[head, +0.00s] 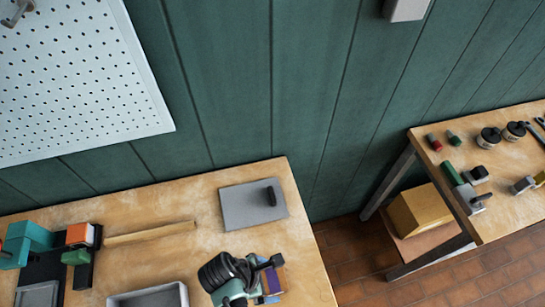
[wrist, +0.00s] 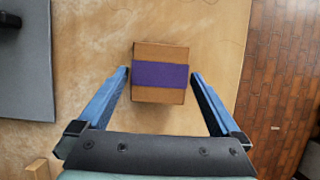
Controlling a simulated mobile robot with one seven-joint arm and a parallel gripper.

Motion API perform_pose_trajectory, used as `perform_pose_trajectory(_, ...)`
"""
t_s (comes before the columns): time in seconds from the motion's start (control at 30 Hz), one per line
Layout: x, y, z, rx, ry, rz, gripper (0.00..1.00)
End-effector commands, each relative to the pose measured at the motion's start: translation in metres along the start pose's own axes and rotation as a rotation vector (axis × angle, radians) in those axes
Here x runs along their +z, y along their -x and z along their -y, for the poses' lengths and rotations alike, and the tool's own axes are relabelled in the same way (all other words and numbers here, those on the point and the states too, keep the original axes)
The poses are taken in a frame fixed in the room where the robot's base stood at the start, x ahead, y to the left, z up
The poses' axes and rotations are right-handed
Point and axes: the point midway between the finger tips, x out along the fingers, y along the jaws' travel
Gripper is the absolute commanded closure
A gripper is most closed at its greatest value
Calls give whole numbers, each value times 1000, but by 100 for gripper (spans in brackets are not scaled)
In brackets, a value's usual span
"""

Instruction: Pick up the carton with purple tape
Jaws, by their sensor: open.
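The brown carton with purple tape (wrist: 160,52) sits on the wooden bench top, its purple band running across its middle in the wrist view. My gripper (wrist: 160,74) is open, with blue fingers whose tips lie to the left and right of the carton, a small gap showing on each side. Whether the tips are down at the carton's height I cannot tell. In the head view the carton (head: 275,279) is partly hidden behind my gripper and wrist, near the bench's right edge.
A grey plate (head: 240,206) with a dark handle-like piece lies behind. A wood strip (head: 150,234), a grey tray (head: 150,297) and tools are to the left. The bench edge drops to a brick floor on the right. A second bench (head: 500,165) stands beyond.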

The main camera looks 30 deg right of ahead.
Motion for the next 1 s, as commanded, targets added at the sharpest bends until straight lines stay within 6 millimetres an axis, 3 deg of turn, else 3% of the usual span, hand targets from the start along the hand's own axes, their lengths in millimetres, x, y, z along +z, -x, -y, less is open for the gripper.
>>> perform_pose_trajectory(0.2,0,-25,0,-1,-1,1,0)
perform_pose_trajectory(0.53,-1,-30,0,1,-1,0,0)
perform_pose_trajectory(1.0,-1,-30,0,1,-1,0,85)
